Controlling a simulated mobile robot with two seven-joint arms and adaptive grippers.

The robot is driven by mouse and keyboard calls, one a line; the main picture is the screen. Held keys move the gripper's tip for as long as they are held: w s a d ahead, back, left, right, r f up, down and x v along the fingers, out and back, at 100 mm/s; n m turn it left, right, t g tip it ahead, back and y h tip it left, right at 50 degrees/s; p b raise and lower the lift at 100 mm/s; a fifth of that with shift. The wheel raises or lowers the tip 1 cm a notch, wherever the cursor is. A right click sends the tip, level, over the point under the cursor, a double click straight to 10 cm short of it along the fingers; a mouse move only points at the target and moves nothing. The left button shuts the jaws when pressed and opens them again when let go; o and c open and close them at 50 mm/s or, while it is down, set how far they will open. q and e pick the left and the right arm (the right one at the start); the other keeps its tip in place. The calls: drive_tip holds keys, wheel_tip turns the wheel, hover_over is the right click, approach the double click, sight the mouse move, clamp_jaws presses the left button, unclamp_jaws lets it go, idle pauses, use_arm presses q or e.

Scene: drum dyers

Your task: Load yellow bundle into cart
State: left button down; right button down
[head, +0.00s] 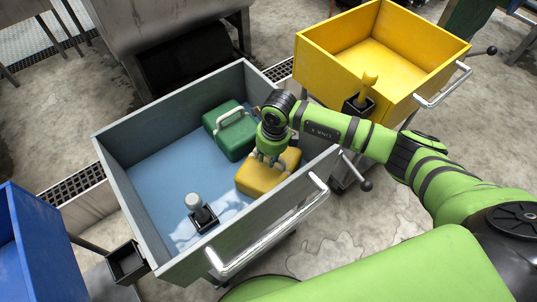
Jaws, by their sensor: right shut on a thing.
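The yellow bundle (256,181) is a soft-edged block inside the grey cart (119,192), at the right of its blue floor. My right gripper (268,160) is above the bundle and shut on its top, where a pale handle partly shows. The gripper hides part of the bundle, and I cannot tell whether the bundle rests on the floor. A green bundle (226,134) with a pale handle lies behind it in the same cart. My left gripper is not in view.
A yellow cart (318,68), empty inside, stands at the upper right with a metal handle. A blue cart (12,262) is at the left edge. A post with a grey knob (194,202) stands near the grey cart's front wall. The grey cart's left floor is clear.

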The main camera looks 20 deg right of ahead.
drive_tip(key=shift+w, duration=0.1)
drive_tip(key=shift+f, duration=0.1)
drive_tip(key=c, duration=1.1)
unclamp_jaws()
drive_tip(key=shift+r, duration=0.25)
drive_tip(key=r, duration=0.4)
drive_tip(key=s+r+b, duration=0.1)
drive_tip(key=r, duration=0.2)
drive_tip(key=d+r+b, duration=0.1)
drive_tip(key=r, duration=0.3)
drive_tip(key=shift+s+r, duration=0.15)
drive_tip(key=shift+r, duration=0.2)
